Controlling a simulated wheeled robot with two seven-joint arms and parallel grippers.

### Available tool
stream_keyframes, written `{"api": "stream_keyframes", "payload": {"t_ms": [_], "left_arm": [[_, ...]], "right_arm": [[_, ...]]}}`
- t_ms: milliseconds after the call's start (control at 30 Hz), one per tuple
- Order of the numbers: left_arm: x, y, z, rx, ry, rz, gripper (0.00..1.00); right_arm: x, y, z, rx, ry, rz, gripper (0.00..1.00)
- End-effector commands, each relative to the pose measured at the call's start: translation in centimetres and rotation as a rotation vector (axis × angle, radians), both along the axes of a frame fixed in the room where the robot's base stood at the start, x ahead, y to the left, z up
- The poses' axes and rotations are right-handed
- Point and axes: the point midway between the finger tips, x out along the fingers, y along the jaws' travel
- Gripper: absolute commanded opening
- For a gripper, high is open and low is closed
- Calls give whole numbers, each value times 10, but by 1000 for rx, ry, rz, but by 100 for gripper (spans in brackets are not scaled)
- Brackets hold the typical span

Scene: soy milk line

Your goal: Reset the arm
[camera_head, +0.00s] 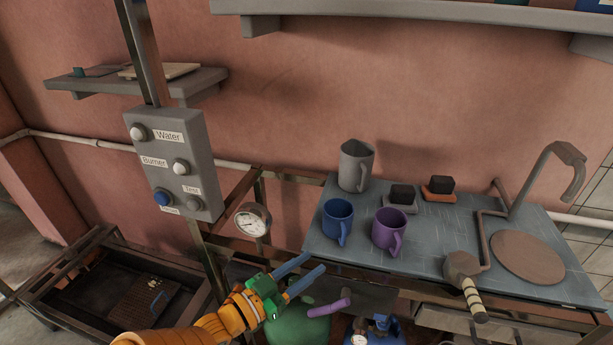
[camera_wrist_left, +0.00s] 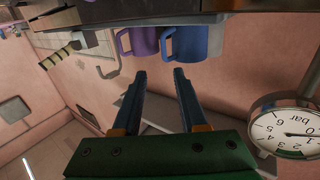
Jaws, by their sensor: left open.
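My left gripper (camera_head: 299,270) comes in from the lower left, in front of the table's front left edge. Its two blue fingers are apart with nothing between them, and it is open. The fingers also show in the left wrist view (camera_wrist_left: 160,80), where the picture looks upside down. The blue mug (camera_head: 338,221) and the purple mug (camera_head: 388,231) stand upright on the table beyond the fingers. My right gripper is not in either view.
A control box (camera_head: 171,163) with labelled knobs and a pressure gauge (camera_head: 252,220) are left of the table (camera_head: 440,235). A grey pitcher (camera_head: 356,165), small dark blocks and a tap with a round plate (camera_head: 527,257) are on the table. A green rounded vessel (camera_head: 298,327) sits below.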

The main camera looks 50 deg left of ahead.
Motion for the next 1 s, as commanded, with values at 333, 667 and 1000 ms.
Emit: {"api": "stream_keyframes", "payload": {"t_ms": [333, 667, 1000], "left_arm": [[2, -4, -5, -2, 26, -2, 42], [-23, -100, -108, 67, 711, -74, 42], [-89, -137, -120, 145, 1173, -88, 42]], "right_arm": [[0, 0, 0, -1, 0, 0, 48], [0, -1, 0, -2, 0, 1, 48], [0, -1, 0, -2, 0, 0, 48]]}}
